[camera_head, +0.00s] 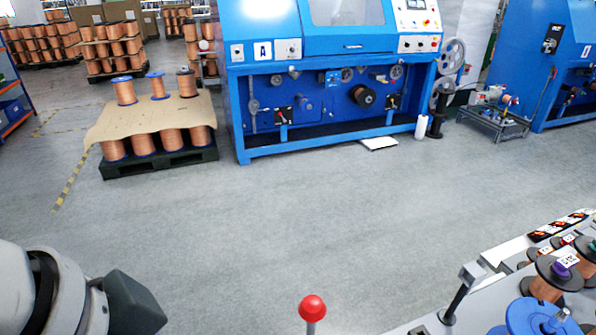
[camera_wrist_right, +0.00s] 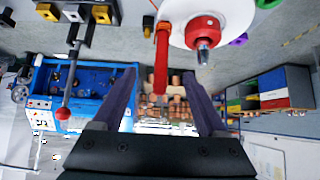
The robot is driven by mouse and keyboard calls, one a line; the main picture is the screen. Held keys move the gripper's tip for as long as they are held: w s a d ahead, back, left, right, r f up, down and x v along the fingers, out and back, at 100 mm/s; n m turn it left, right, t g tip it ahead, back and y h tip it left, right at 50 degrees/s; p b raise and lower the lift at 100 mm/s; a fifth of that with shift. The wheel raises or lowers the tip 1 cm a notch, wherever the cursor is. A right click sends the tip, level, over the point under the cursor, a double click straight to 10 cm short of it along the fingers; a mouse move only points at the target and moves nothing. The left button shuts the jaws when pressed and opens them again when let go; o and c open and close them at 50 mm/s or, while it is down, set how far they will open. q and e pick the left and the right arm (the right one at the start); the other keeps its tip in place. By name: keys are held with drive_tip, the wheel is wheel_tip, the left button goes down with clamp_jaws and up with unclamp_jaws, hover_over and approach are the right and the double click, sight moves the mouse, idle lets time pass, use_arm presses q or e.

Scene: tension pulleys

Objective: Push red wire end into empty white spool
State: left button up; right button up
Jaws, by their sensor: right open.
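In the right wrist view my right gripper (camera_wrist_right: 160,75) is open, with its two dark fingers spread apart. A red strip (camera_wrist_right: 162,50), which looks like the red wire end, shows in the gap between the fingertips. I cannot tell its depth or whether it touches a finger. A white disc (camera_wrist_right: 232,12) with a red hub (camera_wrist_right: 200,28) and a metal tip is just beyond the fingers, at the top; it looks like the white spool. The strip appears beside the disc, apart from the hub. My left gripper's fingers do not show in the head view.
A red ball on a rod (camera_head: 312,307) stands at the bottom of the head view. A bench (camera_head: 440,325) with a copper spool (camera_head: 545,288) and a blue spool (camera_head: 525,318) is at lower right. A blue machine (camera_head: 240,110) and a pallet (camera_head: 190,160) stand beyond open floor.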

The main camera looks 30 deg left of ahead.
drive_tip(key=p+v, duration=0.4)
drive_tip(key=v, duration=0.1)
drive_tip(key=shift+s+d, duration=0.1)
idle(0.5)
idle(0.4)
drive_tip(key=w+d+r+m+h, duration=0.35)
drive_tip(key=w+d, duration=0.35)
drive_tip(key=d, duration=0.5)
drive_tip(key=w+d+r+m+h, duration=0.2)
drive_tip(key=w+d+m+h, duration=0.2)
drive_tip(key=w+d, duration=0.55)
drive_tip(key=s+d+r+m+g, duration=0.1)
drive_tip(key=s+d+r+g, duration=0.15)
drive_tip(key=d+r, duration=0.5)
drive_tip(key=w+p+v, duration=0.3)
drive_tip(key=p+v, duration=1)
drive_tip(key=p, duration=0.2)
drive_tip(key=w+r+p+v, duration=0.1)
drive_tip(key=w+p+v, duration=0.2)
drive_tip(key=p+v, duration=1.1)
drive_tip(key=shift+s+d+r+t+p, duration=0.2)
drive_tip(key=shift+d+r+t+p, duration=0.25)
drive_tip(key=shift+r+p, duration=0.15)
drive_tip(key=shift+y, duration=0.25)
